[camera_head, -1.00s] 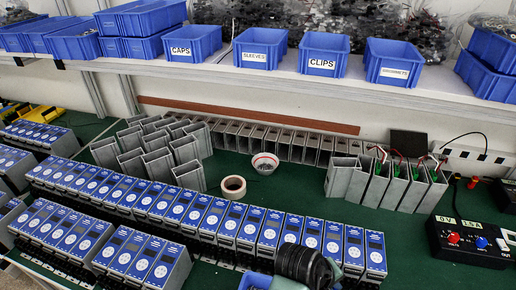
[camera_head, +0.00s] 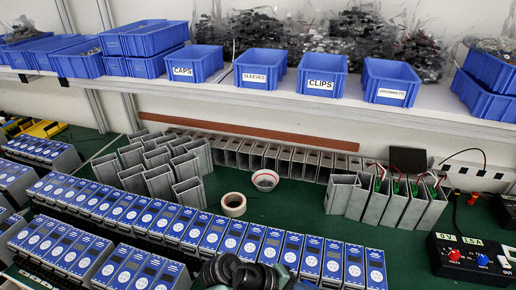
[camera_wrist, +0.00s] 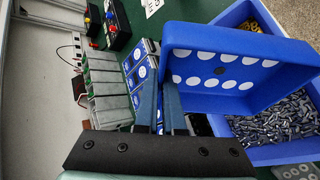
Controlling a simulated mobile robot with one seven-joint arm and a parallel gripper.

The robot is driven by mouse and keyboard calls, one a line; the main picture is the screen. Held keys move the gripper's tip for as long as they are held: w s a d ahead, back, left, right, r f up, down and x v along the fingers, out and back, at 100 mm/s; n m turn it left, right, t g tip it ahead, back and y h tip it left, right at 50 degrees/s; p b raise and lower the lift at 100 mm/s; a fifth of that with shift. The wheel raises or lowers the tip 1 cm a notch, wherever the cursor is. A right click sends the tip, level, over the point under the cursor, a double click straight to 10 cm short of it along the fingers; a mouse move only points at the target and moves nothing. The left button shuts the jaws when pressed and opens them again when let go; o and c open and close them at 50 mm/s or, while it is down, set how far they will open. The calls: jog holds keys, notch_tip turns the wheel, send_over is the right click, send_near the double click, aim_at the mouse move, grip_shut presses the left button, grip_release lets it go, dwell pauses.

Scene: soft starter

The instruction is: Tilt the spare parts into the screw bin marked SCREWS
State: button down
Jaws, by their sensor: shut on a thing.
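In the wrist view my gripper (camera_wrist: 160,108) is shut on a blue container (camera_wrist: 238,45), whose near wall meets the fingers. The container is tilted, and rows of white round marks or discs show on its blue surface; I cannot tell which. Beyond and below it is a blue bin (camera_wrist: 280,154) holding many silvery screws (camera_wrist: 270,122). The held container overhangs this bin and hides part of it. No SCREWS label is readable. In the head view only my dark arm shows at the bottom edge; the gripper is out of that picture.
Rows of blue-fronted units (camera_head: 250,242) fill the bench front. A power supply (camera_head: 470,257) is at right. Labelled bins (camera_head: 262,70) line the shelf. Brass parts (camera_wrist: 262,18) lie beyond the screws.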

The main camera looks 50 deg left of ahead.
jog(key=shift+d, duration=0.1)
dwell(0.3)
jog(key=w+d+f+m+g+y+b, duration=0.2)
jog(key=w+d+f+g+y+b, duration=0.4)
jog(key=d+f+y, duration=0.4)
notch_tip(320, 180, down, 3)
jog(key=w+d+b, duration=0.1)
jog(key=d, duration=0.1)
jog(key=shift+w+d+r+g, duration=0.2)
jog(key=shift+w+d+g, duration=0.1)
jog(key=shift+w+d, duration=0.1)
